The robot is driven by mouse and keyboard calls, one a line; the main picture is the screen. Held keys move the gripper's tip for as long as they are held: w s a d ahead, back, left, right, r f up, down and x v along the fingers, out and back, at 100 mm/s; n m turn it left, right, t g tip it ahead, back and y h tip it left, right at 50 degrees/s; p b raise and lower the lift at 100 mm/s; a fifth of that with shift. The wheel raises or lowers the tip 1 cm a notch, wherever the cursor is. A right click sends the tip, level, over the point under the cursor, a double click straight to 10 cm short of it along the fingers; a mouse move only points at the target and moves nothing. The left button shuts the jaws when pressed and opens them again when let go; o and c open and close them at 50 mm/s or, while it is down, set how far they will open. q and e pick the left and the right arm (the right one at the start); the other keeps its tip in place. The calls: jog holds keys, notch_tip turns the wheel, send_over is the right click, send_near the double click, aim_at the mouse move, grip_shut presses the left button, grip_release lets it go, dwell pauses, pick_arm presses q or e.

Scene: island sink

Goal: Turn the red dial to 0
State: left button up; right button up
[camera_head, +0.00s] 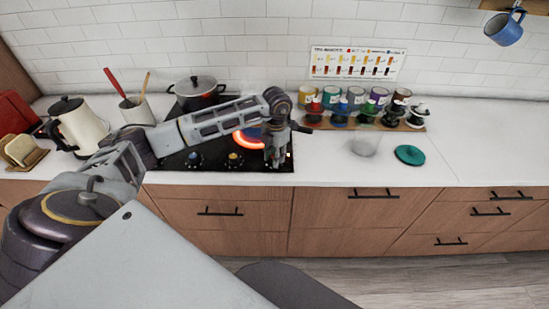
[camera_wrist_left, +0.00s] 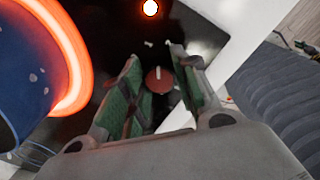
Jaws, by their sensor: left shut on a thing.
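The red dial (camera_wrist_left: 158,80), with a pale pointer line, is on the black cooktop (camera_wrist_left: 110,35) in the left wrist view. It shows between the green-padded fingers of my left gripper (camera_wrist_left: 157,85), which is shut on it. In the head view my left gripper (camera_head: 277,158) points down at the cooktop's front right corner (camera_head: 215,167) and hides the red dial. The number at which the dial points is not readable. My right gripper is in neither view.
A burner glows red (camera_head: 246,140) beside my left gripper, with a blue vessel (camera_wrist_left: 20,75) at it.

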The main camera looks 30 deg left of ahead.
pick_arm(q)
jog(key=n, duration=0.4)
jog(key=shift+b, duration=0.4)
jog(key=n, duration=0.3)
jog(key=shift+n, duration=2.3)
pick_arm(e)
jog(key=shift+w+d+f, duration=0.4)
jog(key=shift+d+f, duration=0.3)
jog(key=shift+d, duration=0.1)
pick_arm(q)
jog(key=o, duration=1)
jog(key=shift+r, duration=0.1)
jog(key=shift+w+d+r, duration=0.1)
jog(key=shift+w+r, duration=0.05)
jog(key=shift+r, duration=2.8)
jog(key=shift+w+d+r, duration=0.1)
jog(key=shift+r, duration=2.85)
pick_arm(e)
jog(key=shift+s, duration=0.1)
